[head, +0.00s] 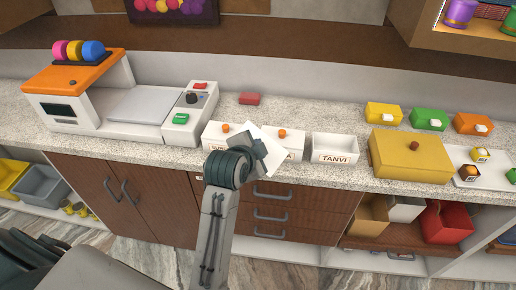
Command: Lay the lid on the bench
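My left gripper (264,150) is over the front part of the speckled bench (330,120), in front of two white boxes. It appears shut on a white square lid (281,165), held tilted; the fingertips and the grip itself are hidden. A white box labelled TANVI (335,148) stands open and without a lid, just right of the gripper. A white box with an orange knob (213,134) and a second one (295,141) have their lids on; the arm and the held lid partly cover them. My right gripper is not in view.
A large yellow box (410,157) with a brown knob and several small coloured boxes stand right. Bench between the red block and the small yellow box (383,112) is clear.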

